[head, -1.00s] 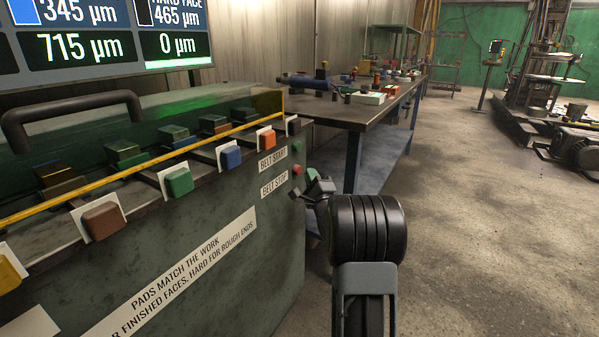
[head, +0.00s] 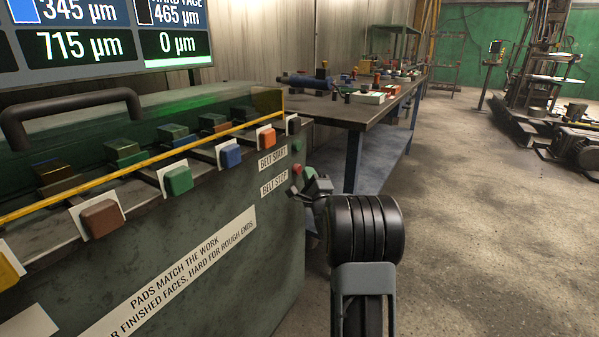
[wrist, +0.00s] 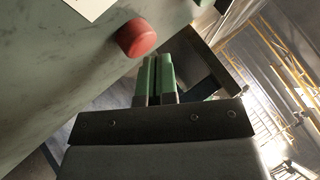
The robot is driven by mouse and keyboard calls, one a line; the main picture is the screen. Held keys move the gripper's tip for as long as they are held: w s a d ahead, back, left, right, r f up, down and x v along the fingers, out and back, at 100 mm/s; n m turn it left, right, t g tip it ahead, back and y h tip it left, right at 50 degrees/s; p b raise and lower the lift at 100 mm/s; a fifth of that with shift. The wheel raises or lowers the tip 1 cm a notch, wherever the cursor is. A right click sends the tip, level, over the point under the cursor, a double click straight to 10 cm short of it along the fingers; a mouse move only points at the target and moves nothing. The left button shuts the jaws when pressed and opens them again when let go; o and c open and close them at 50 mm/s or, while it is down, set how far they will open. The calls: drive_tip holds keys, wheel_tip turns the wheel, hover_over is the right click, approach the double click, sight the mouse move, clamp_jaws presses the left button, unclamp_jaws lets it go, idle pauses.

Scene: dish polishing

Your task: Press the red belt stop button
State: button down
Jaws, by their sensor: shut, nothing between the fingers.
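The red belt stop button (head: 297,169) is on the right end of the green machine, beside the "BELT STOP" label (head: 274,183). My gripper (head: 300,184) is shut and empty, close to the button in the head view. In the wrist view its green-padded fingers (wrist: 157,58) lie together, with a visible gap between them and the button. The green belt start button (head: 296,145) sits above the red one.
The green machine (head: 205,215) fills the left, with coloured pads along its top edge. A workbench (head: 362,112) with small parts stands behind my arm. Open floor (head: 480,220) lies to the right.

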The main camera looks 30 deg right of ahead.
drive_tip(key=shift+w+a, duration=0.2)
drive_tip(key=shift+w, duration=0.2)
idle(0.8)
drive_tip(key=shift+s+d, duration=0.1)
drive_tip(key=shift+s, duration=0.05)
idle(0.3)
drive_tip(key=shift+s+d+b, duration=0.3)
drive_tip(key=shift+s+b, duration=0.05)
drive_tip(key=shift+s, duration=0.3)
drive_tip(key=shift+s+d, duration=0.4)
drive_tip(key=shift+s, duration=0.35)
drive_tip(key=shift+s+d, duration=0.4)
drive_tip(key=shift+s, duration=0.3)
drive_tip(key=shift+s+d, duration=0.4)
drive_tip(key=shift+s, duration=0.35)
